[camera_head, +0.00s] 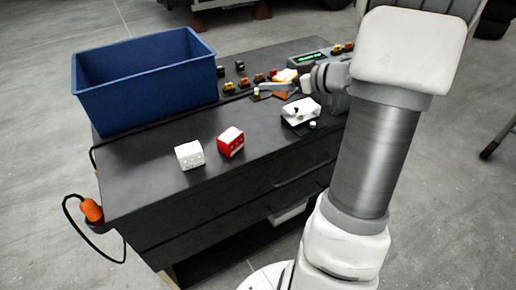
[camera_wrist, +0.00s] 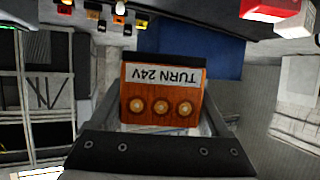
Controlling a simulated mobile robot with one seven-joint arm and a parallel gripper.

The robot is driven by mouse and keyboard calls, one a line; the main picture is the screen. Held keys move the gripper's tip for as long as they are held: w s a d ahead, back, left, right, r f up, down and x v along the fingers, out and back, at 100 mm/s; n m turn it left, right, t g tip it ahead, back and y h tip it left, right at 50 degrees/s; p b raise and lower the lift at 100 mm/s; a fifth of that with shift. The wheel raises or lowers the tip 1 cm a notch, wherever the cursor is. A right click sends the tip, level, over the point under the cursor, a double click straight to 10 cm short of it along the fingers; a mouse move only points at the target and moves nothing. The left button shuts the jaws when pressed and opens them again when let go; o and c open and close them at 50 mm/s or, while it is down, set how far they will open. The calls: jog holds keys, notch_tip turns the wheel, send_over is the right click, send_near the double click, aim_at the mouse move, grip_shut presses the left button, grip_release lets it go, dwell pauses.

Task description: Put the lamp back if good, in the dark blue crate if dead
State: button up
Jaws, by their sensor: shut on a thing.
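My gripper (camera_head: 286,88) is shut on an orange lamp (camera_wrist: 150,88) over the back right of the workbench. In the wrist view the lamp sits between the two fingers (camera_wrist: 161,112), with an upside-down label reading "TURN 24V" and several round contacts facing the camera. In the head view the lamp (camera_head: 284,76) is partly hidden by the gripper. The dark blue crate (camera_head: 150,92) stands at the bench's back left, apart from the gripper; the part of its inside that shows looks empty. A device with a green lit display (camera_head: 307,60) stands behind the gripper; its text is too small to read.
Several small coloured pieces (camera_head: 243,84) line the back. My arm covers the right. Bare benchtop (camera_head: 140,180) shows at front left.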

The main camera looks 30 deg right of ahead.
jog(key=s+d+f, duration=0.1)
jog(key=s+d+f+b, duration=0.1)
jog(key=d, duration=0.1)
jog(key=shift+s, duration=0.25)
jog(key=shift+s+f, duration=0.1)
jog(key=shift+f, duration=0.2)
jog(key=b, duration=0.5)
send_over(251, 133)
notch_tip(251, 133, down, 6)
jog(key=shift+f, duration=0.25)
jog(key=shift+f+b, duration=1.1)
jog(key=shift+f, duration=0.85)
jog(key=shift+f, duration=0.2)
jog(key=o, duration=1.4)
jog(key=shift+c, duration=0.2)
